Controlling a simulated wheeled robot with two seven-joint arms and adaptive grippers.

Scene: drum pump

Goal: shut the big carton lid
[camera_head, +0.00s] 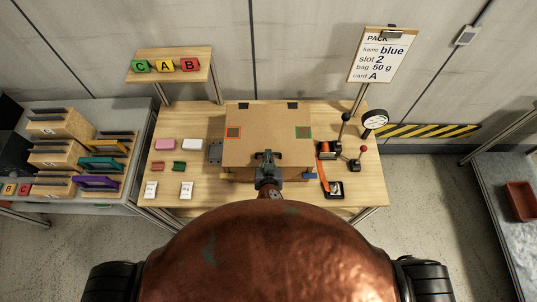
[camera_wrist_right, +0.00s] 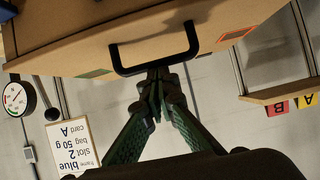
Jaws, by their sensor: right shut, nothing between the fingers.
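The big carton (camera_head: 232,172) stands on the wooden table, mostly hidden under its brown lid (camera_head: 265,130). The lid looks about level in the head view; I cannot tell whether its front edge rests fully on the carton. A black handle (camera_wrist_right: 152,62) is at the lid's near edge in the right wrist view. My right gripper (camera_head: 268,158) is at that edge, and its closed fingertips (camera_wrist_right: 160,74) are right at the handle's bar. They hold nothing; whether they touch the handle is unclear. My left gripper is not in view.
The table (camera_head: 205,204) holds small blocks and white cards left of the carton. A dial gauge (camera_head: 375,119) and black levers stand on the right. A shelf with letter blocks (camera_head: 165,65) and a sign (camera_head: 383,56) rise behind. Left is a side table with wooden boxes (camera_head: 60,123).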

